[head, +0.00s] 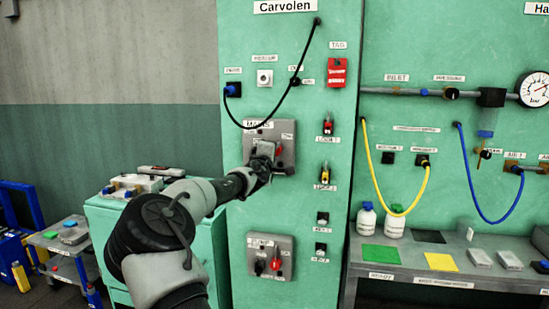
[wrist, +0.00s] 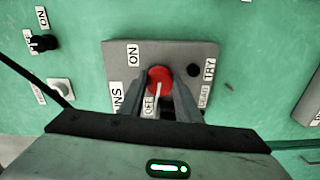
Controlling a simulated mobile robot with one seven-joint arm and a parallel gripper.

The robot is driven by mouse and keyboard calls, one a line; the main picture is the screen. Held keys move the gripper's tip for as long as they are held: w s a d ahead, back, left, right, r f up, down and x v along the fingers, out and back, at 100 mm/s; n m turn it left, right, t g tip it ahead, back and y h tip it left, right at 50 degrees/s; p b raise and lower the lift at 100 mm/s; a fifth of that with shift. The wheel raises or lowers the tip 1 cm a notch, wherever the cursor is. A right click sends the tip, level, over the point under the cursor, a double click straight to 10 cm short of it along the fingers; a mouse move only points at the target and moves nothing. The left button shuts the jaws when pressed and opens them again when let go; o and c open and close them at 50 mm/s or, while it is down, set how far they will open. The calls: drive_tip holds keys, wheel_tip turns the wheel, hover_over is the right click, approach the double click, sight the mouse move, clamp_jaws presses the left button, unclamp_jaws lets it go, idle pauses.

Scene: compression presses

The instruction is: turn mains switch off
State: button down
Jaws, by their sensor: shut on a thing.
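The mains switch is a red knob (wrist: 160,78) on a grey plate (wrist: 180,52) with ON, OFF and TRY labels, seen in the wrist view. In the head view the mains plate (head: 286,133) is on the green Carvolen panel, with part of the red knob showing beside my gripper. My gripper (wrist: 163,95) has its two fingers on either side of the red knob and is shut on it. The gripper (head: 262,157) hides the lower left part of the plate in the head view. The exact angle of the knob is hard to tell.
A second grey plate (head: 285,259) with a red knob is lower on the panel. A black cable (head: 296,88) hangs above the mains plate. Padlocks (head: 327,125) hang to the right. A green cabinet (head: 115,225) stands at the left, and a bench (head: 360,255) at the right.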

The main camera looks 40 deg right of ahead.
drive_tip(key=shift+n, duration=0.7)
drive_tip(key=shift+b, duration=0.3)
drive_tip(key=c, duration=1.3)
unclamp_jaws()
drive_tip(key=v, duration=1.7)
drive_tip(key=shift+a+b, duration=0.25)
drive_tip(key=shift+b, duration=0.05)
drive_tip(key=shift+s, duration=0.1)
